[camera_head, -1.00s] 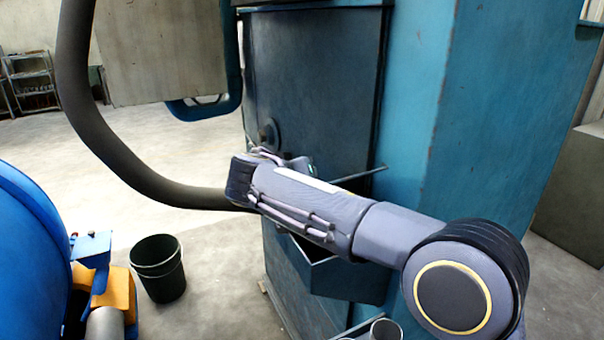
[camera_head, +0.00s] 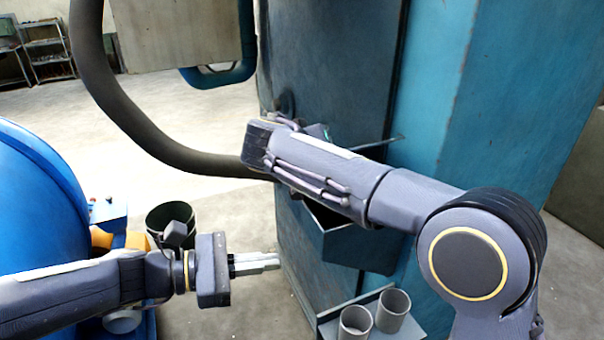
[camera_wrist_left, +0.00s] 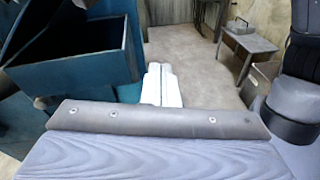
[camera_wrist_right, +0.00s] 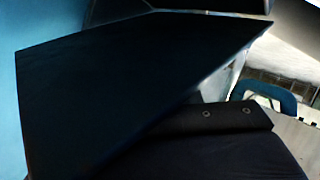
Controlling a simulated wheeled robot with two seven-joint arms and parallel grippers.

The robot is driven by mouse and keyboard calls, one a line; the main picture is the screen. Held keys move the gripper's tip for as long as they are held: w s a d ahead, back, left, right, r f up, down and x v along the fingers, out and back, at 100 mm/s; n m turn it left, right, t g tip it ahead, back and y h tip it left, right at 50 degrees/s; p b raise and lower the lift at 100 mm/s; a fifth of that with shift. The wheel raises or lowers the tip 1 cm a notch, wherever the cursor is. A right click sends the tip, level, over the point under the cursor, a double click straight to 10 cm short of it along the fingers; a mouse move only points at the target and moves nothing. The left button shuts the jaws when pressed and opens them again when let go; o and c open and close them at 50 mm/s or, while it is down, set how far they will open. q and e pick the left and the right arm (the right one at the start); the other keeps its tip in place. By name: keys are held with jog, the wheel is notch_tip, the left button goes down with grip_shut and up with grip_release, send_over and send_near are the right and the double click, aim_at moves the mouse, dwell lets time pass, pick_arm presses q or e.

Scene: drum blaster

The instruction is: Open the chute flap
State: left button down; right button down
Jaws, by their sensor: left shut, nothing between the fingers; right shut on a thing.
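The chute flap shows in the head view as a thin plate edge (camera_head: 375,146) jutting out above the open chute box (camera_head: 362,247) on the blue machine. In the right wrist view the flap is a large dark panel (camera_wrist_right: 120,85) filling the left and middle. My right gripper is shut on the flap; its fingers are mostly hidden behind the panel there and behind my arm in the head view. My left gripper (camera_head: 258,263) is shut and empty, left of and below the chute box. It also shows in the left wrist view (camera_wrist_left: 162,85).
Two grey cups (camera_head: 392,310) stand on a small shelf below the chute. A dark bucket (camera_head: 168,219) and a blue drum (camera_head: 35,200) are at the left. A thick hose (camera_head: 110,100) hangs beside the machine. Open concrete floor lies behind the left gripper.

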pick_arm(q)
jog(key=w+n+t+h, duration=0.2)
jog(key=w+n+t, duration=0.4)
jog(key=w+n, duration=0.55)
pick_arm(e)
jog(key=shift+r, duration=0.15)
pick_arm(q)
jog(key=w+d+r, duration=0.5)
jog(key=w+d, duration=0.2)
jog(key=shift+n, duration=0.35)
